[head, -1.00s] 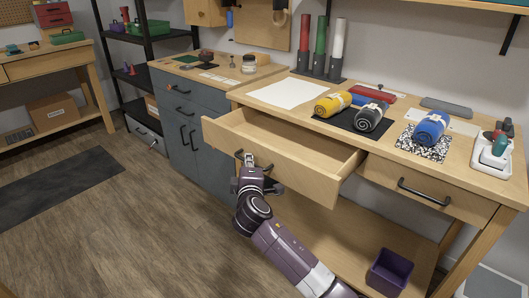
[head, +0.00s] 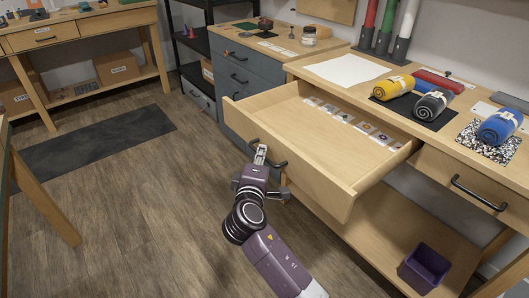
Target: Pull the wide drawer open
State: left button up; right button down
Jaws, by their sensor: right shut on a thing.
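The wide drawer (head: 306,165) of the wooden workbench stands well open, and its light wood inside shows. A row of several small flat items (head: 350,124) lies toward the back of it. Its dark bar handle (head: 280,160) is on the front panel, partly hidden by my gripper. My right gripper (head: 261,156) is at this handle and shut on it. My left gripper is not in view.
Rolled yellow, dark and blue bundles (head: 502,126) lie on the benchtop (head: 318,67). A narrower drawer (head: 470,186) to the right is shut. A purple bin (head: 425,266) sits on the lower shelf. A grey cabinet (head: 238,92) stands to the left. The floor in front is clear.

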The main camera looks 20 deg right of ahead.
jog(key=c, duration=2.3)
grip_release()
jog(key=shift+c, duration=0.2)
jog(key=v, duration=1.2)
